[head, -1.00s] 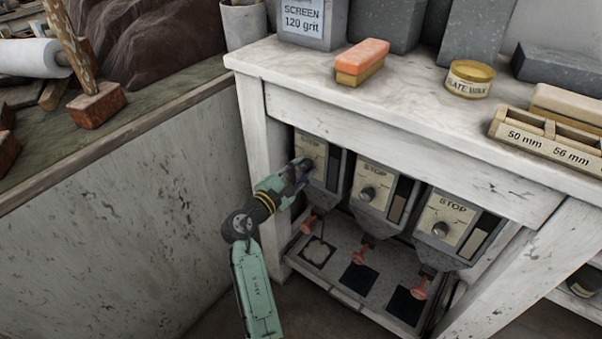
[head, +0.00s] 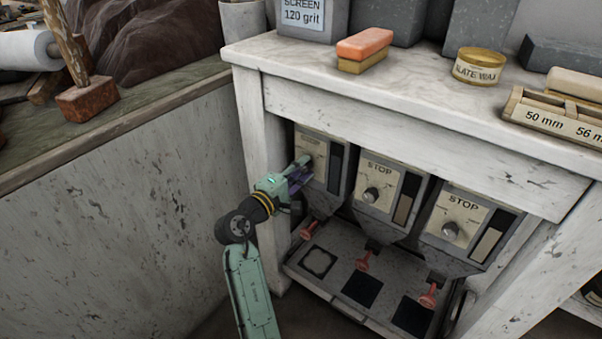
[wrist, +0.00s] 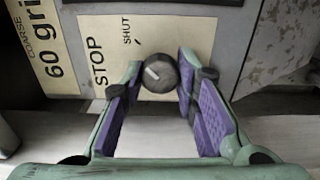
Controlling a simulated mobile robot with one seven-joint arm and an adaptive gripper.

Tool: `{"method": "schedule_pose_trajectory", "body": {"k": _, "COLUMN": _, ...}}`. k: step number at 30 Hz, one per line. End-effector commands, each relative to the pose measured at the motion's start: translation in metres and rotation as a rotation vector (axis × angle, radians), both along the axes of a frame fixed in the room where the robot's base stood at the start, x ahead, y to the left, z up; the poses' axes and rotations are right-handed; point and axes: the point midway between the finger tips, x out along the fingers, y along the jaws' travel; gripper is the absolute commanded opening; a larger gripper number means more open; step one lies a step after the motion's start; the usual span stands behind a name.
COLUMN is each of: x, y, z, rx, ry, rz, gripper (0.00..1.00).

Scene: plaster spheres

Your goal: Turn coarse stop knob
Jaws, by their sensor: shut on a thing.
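The pointer line slants toward the upper left in the wrist view, away from the SHUT mark. My gripper (wrist: 160,72) has its purple-padded fingers on both sides of the knob and is shut on it. In the head view, my gripper (head: 306,172) is at the leftmost dispenser (head: 318,150) and hides the knob there.
Two similar dispensers with stop knobs, middle (head: 371,195) and right (head: 450,230), stand to the right. Red-handled parts (head: 309,230) hang below, over a tray (head: 335,265). The bench top (head: 410,90) overhangs them. A bench leg (head: 262,150) is close on the left.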

Motion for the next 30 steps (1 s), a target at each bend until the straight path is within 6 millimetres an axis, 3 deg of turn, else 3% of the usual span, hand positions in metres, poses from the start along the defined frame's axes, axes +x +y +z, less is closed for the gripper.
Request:
{"method": "schedule_pose_trajectory", "body": {"k": 17, "x": -0.0004, "y": -0.0010, "z": -0.0013, "rx": 0.029, "ry": -0.018, "rz": -0.003, "gripper": 0.00}}
{"method": "schedule_pose_trajectory", "body": {"k": 18, "x": -0.0003, "y": -0.0009, "z": -0.0013, "rx": 0.029, "ry": -0.018, "rz": -0.003, "gripper": 0.28}}
{"method": "schedule_pose_trajectory", "body": {"k": 27, "x": -0.0002, "y": -0.0004, "z": -0.0006, "rx": 0.027, "ry": -0.019, "rz": -0.001, "gripper": 0.48}}
{"method": "schedule_pose_trajectory", "body": {"k": 30, "x": -0.0001, "y": -0.0003, "z": -0.0004, "rx": 0.027, "ry": -0.019, "rz": -0.001, "gripper": 0.48}}
